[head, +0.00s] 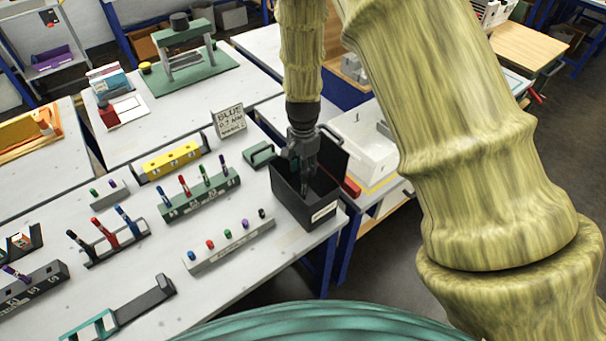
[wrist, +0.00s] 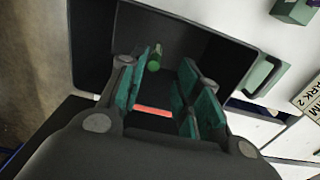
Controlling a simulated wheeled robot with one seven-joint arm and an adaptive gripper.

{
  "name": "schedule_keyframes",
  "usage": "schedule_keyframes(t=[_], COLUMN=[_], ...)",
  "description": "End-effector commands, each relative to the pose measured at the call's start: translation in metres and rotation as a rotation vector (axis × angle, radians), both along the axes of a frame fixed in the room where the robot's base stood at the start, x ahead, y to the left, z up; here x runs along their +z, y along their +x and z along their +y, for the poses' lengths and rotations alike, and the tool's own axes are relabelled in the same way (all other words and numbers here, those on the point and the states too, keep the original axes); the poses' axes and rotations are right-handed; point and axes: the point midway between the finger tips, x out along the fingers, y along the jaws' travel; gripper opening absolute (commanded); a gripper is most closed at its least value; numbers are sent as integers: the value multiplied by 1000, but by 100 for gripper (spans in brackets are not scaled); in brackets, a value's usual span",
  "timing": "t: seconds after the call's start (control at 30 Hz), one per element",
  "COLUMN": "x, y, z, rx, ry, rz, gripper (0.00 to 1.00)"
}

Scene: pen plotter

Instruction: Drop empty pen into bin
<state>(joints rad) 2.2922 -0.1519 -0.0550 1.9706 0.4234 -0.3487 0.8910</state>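The bin (head: 290,205) is a dark open box with a pale label on its front, at the right end of the table. Its dark wall also shows in the wrist view (wrist: 90,45). My gripper (head: 308,178) points down into the bin's mouth. In the wrist view my gripper (wrist: 155,92) has its green-padded fingers spread apart, with a gap between them. A green pen (wrist: 154,60) shows beyond the fingertips, apparently inside the bin; no finger visibly grips it. A red strip (wrist: 153,112) shows lower between the fingers; I cannot tell what it is.
A green holder (head: 199,195) with several upright pens and a rack of caps (head: 230,246) stand left of the bin. A white box (head: 362,142) is to the right.

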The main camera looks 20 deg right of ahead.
Motion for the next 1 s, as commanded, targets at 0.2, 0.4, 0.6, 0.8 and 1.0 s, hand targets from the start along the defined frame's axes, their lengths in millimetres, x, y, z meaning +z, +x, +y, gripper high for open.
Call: schedule_keyframes(t=[0.2,0.4,0.6,0.8,1.0], x=[35,59,70,71,71], y=[1,1,0,0,0], z=[0,0,0,0,0], rx=[1,1,1,0,0], ry=[-1,0,0,0,0], rz=[-4,-2,0,0,0], gripper=[33,33,33,33,33])
